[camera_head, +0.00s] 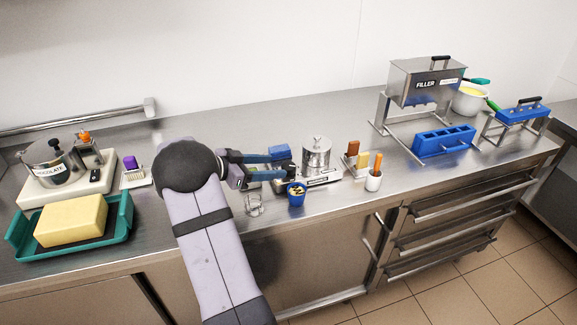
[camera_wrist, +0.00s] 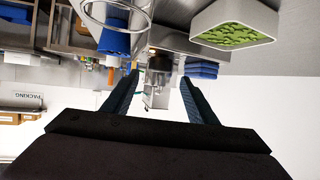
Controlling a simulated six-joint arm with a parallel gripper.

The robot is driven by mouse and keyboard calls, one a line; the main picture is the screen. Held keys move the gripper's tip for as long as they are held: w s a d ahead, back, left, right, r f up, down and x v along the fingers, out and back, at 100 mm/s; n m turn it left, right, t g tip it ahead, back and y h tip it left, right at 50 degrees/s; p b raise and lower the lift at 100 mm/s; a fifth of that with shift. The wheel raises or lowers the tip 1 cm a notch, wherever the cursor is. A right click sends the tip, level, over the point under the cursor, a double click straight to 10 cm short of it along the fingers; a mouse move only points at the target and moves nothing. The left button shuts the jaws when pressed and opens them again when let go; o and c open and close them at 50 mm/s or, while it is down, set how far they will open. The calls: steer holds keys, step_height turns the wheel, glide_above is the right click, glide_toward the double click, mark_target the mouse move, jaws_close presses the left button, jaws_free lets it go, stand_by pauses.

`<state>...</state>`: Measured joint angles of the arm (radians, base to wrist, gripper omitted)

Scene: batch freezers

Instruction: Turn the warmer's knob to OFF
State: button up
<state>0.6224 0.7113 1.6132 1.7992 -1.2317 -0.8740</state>
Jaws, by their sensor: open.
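The warmer (camera_head: 104,186) appears to be the cream base at the left of the counter. A steel pot (camera_head: 47,163) labelled CHOCOLATE sits in it. A small dark spot (camera_head: 95,176) on the base may be the knob; its setting is too small to read. My gripper (camera_head: 286,161) is open and empty, over the middle of the counter, well to the right of the warmer and pointing right. In the wrist view my gripper's fingers (camera_wrist: 158,77) stand apart with nothing held. The warmer is not recognisable in that view.
A lidded steel pot (camera_head: 316,156) and a small blue cup (camera_head: 297,194) stand close to my gripper. A teal tray (camera_head: 122,222) with a yellow block lies before the warmer. The filler (camera_head: 425,84) stands at the right.

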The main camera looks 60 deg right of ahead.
mark_target(288, 165)
steer(key=shift+p+x, duration=0.8)
steer(key=shift+x, duration=2.8)
steer(key=c, duration=1.1)
